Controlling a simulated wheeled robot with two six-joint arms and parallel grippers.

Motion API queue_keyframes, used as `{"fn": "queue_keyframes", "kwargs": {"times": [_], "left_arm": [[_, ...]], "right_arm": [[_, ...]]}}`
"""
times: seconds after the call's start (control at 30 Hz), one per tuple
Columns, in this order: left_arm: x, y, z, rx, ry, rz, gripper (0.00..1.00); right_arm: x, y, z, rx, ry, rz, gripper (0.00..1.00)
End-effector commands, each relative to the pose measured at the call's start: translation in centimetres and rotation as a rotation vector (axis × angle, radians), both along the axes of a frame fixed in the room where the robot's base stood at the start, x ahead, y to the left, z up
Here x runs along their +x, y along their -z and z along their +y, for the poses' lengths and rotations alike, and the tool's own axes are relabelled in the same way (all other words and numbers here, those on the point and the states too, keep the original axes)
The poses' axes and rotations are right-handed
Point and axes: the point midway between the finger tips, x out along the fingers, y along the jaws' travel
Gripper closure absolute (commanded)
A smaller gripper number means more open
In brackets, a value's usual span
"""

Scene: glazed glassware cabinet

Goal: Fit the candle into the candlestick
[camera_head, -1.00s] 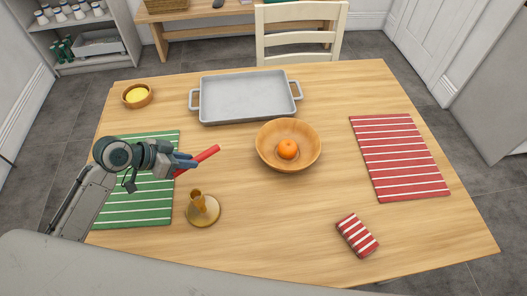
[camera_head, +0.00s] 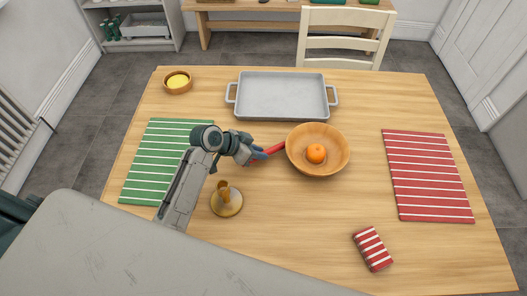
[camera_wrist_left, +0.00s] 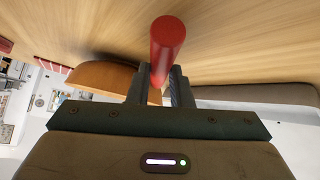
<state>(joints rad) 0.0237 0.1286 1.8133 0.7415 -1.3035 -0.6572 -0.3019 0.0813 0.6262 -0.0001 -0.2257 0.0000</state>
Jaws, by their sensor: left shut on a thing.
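A red candle (camera_head: 274,149) is held in my left gripper (camera_head: 259,154), whose fingers are shut on it. It points to the right in the head view, close to the wooden bowl. In the left wrist view the candle (camera_wrist_left: 168,45) sticks out from between the fingers (camera_wrist_left: 160,85), its round end toward the camera. The amber candlestick (camera_head: 225,196) stands upright on the table, below the gripper in the head view and apart from the candle. My right gripper is not in view.
A wooden bowl (camera_head: 333,165) with an orange (camera_head: 316,153) is beside the candle. A grey tray (camera_head: 283,96), a small yellow-filled bowl (camera_head: 178,83), a green striped mat (camera_head: 150,165), a red striped mat (camera_head: 430,175) and a folded red cloth (camera_head: 373,249) lie around. The front middle is clear.

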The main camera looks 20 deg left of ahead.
Motion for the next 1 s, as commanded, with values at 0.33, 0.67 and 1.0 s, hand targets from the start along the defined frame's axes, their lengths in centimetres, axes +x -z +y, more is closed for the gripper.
{"fn": "queue_keyframes", "kwargs": {"times": [0.33,0.67,1.0], "left_arm": [[1.1,1.7,-1.5,0.0,0.001,-0.001,1.0],[1.1,1.9,-1.5,0.0,0.0,0.0,0.61],[1.1,1.6,-1.5,0.001,0.0,-0.001,0.59]], "right_arm": [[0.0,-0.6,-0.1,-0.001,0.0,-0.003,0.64],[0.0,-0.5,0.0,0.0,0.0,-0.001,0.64],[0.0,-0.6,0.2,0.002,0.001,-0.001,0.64]]}}
